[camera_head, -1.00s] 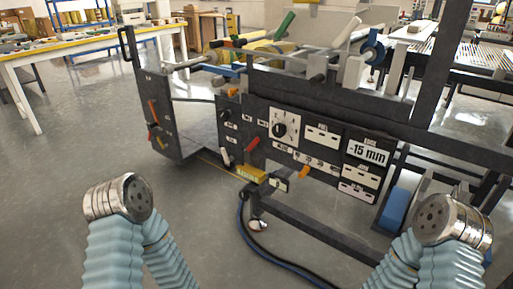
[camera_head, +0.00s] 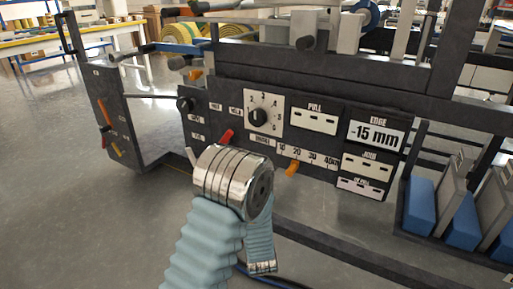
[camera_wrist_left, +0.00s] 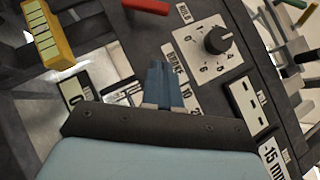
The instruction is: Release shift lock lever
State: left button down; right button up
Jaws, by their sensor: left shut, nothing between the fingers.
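No readable label tells which lever is the shift lock lever. On the dark control panel, a red lever (camera_head: 226,136) stands left of the numbered dial (camera_head: 263,116). An orange lever (camera_head: 293,167) sits below the dial, at a numbered scale. In the left wrist view, the red lever (camera_wrist_left: 147,5) shows at the top edge and the dial (camera_wrist_left: 217,40) at upper right. My left gripper (camera_wrist_left: 163,68) is shut and empty, its blue fingers in front of the panel beside the scale label. In the head view its wrist hides the fingers. My right gripper is not in view.
A yellow block (camera_wrist_left: 46,33) is at upper left in the wrist view. A side panel (camera_head: 119,125) with more orange and red levers stands at left. Blue blocks (camera_head: 419,205) sit in a frame at right. Open floor lies in front of the machine at left.

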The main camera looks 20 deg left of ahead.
aim_at(228, 137)
pick_arm(q)
jog(key=shift+r, duration=0.2)
jog(key=s+a+r+x, duration=0.1)
jog(key=x, duration=1.1)
jog(key=shift+a+r+p, duration=0.25)
jog(key=shift+a+p, duration=0.15)
jog(key=shift+a, duration=0.15)
jog(key=shift+s, duration=0.1)
